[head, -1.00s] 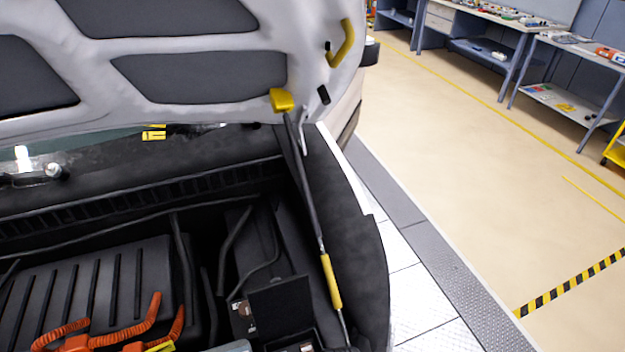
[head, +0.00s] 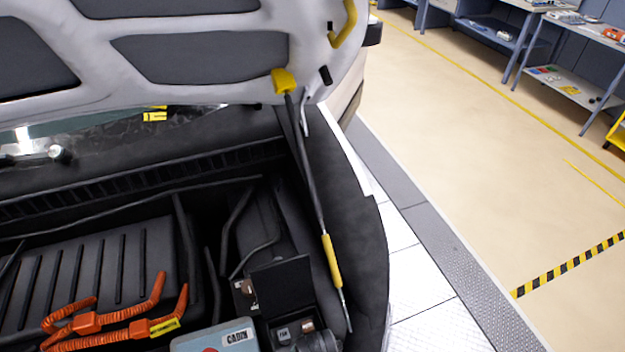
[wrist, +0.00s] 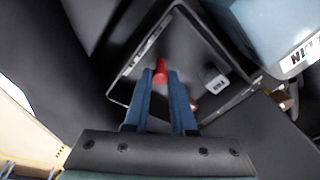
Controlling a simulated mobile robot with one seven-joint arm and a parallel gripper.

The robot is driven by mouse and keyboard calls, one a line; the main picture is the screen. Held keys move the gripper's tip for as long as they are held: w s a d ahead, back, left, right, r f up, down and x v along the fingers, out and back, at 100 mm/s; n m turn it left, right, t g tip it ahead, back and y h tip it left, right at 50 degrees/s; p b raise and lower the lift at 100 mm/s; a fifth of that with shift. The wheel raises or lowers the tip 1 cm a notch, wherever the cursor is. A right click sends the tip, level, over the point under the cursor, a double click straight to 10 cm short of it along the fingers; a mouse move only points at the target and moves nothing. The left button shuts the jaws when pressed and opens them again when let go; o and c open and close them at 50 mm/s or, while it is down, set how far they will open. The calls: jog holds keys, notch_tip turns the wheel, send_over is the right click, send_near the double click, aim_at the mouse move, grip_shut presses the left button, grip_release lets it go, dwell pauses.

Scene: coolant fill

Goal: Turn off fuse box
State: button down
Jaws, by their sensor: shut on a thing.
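The fuse box (head: 280,280) is a black box low in the head view, in the right part of the engine bay, with its dark lid raised. In the wrist view the black box (wrist: 236,103) lies under my gripper, with a pale labelled block (wrist: 214,80) inside. A small red handle (wrist: 160,70) stands between the tips of my gripper (wrist: 161,84). The blue fingers are close together and shut on this red handle. The fingers hide its lower part, so its switch position cannot be told.
A light blue box (head: 212,340) labelled CABIN stands left of the fuse box. Orange cables (head: 120,318) lie further left. A hood strut (head: 325,235) with a yellow sleeve rises close on the right. The raised hood (head: 200,55) hangs above.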

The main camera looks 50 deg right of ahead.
jog(key=shift+w+a+g+h, duration=0.25)
jog(key=shift+a+g+h, duration=0.15)
jog(key=shift+h, duration=0.4)
jog(key=shift+w+a+f+g+h+b, duration=0.1)
jog(key=shift+w+a+g+h+b, duration=0.15)
jog(key=shift+h+b, duration=0.25)
jog(key=shift+w+a+f+g+h+b, duration=0.15)
jog(key=shift+g+h+b, duration=0.25)
jog(key=shift+h, duration=0.2)
jog(key=h+b, duration=0.1)
jog(key=g+h+b, duration=0.1)
jog(key=b, duration=0.1)
jog(key=shift+w+a+n, duration=0.1)
jog(key=shift+a+n, duration=0.3)
jog(key=shift+a+g+h+b, duration=0.1)
jog(key=shift+g+h+b, duration=0.25)
jog(key=shift+h+b, duration=0.2)
jog(key=c, duration=0.7)
grip_release()
jog(key=shift+c, duration=0.2)
